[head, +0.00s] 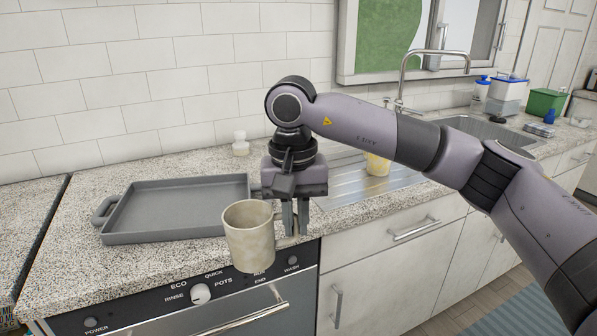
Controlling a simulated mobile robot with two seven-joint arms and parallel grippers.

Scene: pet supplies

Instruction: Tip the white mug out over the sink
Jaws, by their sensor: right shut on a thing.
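The white mug (249,237) is a cream, mottled cup, upright in the head view. It is at the counter's front edge, above the dishwasher front. My right gripper (293,225) points down just right of the mug and is shut on its handle side. The exact grip on the handle is partly hidden. The mug's contents cannot be seen. The sink (478,132) is at the right rear, partly hidden behind my right arm. My left gripper is not in view.
A grey tray (178,236) lies on the counter left of the mug. A small white bottle (240,146) stands behind. A yellow cup (377,165) stands on the drainboard behind my arm. The faucet (402,75) rises by the sink. A green box (546,104) is far right.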

